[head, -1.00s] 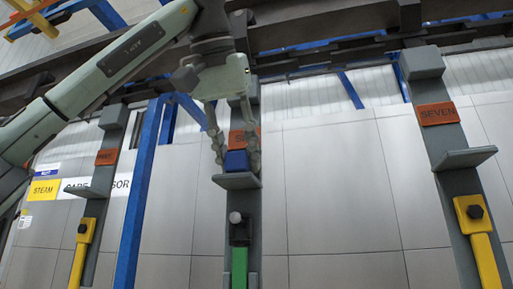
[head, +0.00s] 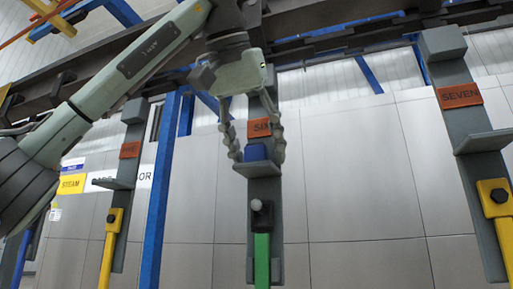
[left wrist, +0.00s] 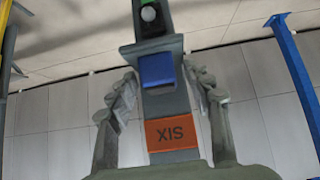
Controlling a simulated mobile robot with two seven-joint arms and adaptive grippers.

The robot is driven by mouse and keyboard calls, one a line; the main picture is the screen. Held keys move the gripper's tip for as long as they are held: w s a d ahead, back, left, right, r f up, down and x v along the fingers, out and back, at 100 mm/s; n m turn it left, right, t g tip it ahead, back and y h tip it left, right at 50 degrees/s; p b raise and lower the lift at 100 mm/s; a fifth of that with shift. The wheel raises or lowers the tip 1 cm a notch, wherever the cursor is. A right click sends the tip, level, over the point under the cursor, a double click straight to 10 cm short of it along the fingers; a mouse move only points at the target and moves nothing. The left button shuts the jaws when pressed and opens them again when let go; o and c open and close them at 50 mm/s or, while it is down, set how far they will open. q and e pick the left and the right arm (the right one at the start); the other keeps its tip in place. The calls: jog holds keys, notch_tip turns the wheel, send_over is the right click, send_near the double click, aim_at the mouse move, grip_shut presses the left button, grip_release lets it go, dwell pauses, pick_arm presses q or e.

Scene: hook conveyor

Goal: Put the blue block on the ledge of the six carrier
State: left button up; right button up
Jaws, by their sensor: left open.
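The six carrier (head: 264,190) is a grey upright bar with an orange SIX plate (head: 262,127) and a small grey ledge (head: 258,170). The blue block (head: 256,151) sits on that ledge; it also shows in the left wrist view (left wrist: 157,69), resting against the ledge. My left gripper (head: 257,155) is open, with its fingers apart on either side of the block and carrier. In the left wrist view the fingers (left wrist: 159,80) stand clear of the block. My right gripper is not in view.
The seven carrier (head: 470,130) stands to the right with an empty ledge (head: 484,141). Another carrier (head: 127,180) with an empty ledge hangs to the left. A blue post (head: 161,190) stands between that one and the six carrier. Dark rails run overhead.

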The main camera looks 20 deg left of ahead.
pick_arm(q)
jog(key=shift+r, duration=0.1)
jog(key=shift+s+r, duration=0.1)
jog(key=shift+r, duration=0.1)
jog(key=v, duration=1.1)
jog(key=shift+s+r, duration=0.25)
jog(key=shift+f, duration=0.1)
